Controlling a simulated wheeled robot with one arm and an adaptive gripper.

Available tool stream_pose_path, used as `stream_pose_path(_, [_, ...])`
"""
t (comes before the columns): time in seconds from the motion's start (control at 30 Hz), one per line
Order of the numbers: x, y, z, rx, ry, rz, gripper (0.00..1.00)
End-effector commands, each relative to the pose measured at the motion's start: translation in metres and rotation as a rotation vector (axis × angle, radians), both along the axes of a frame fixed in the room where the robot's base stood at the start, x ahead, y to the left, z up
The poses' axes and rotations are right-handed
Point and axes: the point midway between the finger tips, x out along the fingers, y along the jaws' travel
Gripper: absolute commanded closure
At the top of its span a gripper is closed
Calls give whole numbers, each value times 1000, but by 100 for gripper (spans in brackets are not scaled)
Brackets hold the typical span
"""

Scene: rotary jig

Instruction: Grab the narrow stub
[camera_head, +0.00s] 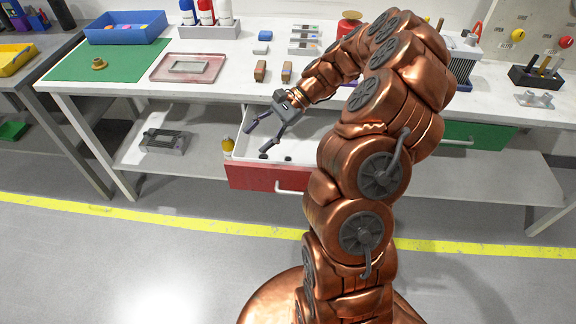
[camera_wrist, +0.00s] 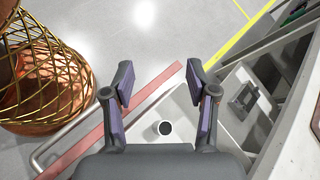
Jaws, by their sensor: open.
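My gripper (camera_head: 257,141) is open over the pulled-out drawer (camera_head: 268,178) with the red front. The wrist view shows its two fingers (camera_wrist: 159,80) spread wide with nothing between the tips. A short pale round piece with a dark top (camera_wrist: 163,128) stands on the drawer floor, seen between the fingers and nearer the palm side. It may be the narrow stub. In the head view a small dark spot (camera_head: 288,158) shows in the drawer, right of the fingertips, and it may be the same piece. I cannot tell its width against other stubs.
The table edge overhangs the back of the drawer. On the table are a red tray (camera_head: 188,67), two small wooden blocks (camera_head: 260,71), a green mat (camera_head: 105,60) and a blue bin (camera_head: 125,27). A grey metal fixture (camera_head: 164,141) sits on the lower shelf left.

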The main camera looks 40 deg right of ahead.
Motion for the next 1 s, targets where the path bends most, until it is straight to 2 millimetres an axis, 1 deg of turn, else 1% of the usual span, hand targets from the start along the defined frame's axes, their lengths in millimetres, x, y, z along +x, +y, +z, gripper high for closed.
stream_pose_path(0.03, [5, -19, -16, 25, 29, -64, 42])
stream_pose_path(0.17, [9, -61, -50, 87, 102, -213, 42])
stream_pose_path(0.2, [9, -75, -61, 105, 125, -263, 42])
stream_pose_path(0.4, [-2, -134, -111, 174, 224, -463, 42])
stream_pose_path(0.5, [-10, -154, -130, 197, 262, -536, 42])
stream_pose_path(0.6, [-16, -168, -142, 212, 285, -584, 42])
stream_pose_path(0.7, [-19, -174, -149, 219, 298, -609, 42])
stream_pose_path(0.77, [-19, -174, -151, 222, 303, -615, 42])
stream_pose_path(1.0, [-9, -157, -160, 220, 303, -616, 42])
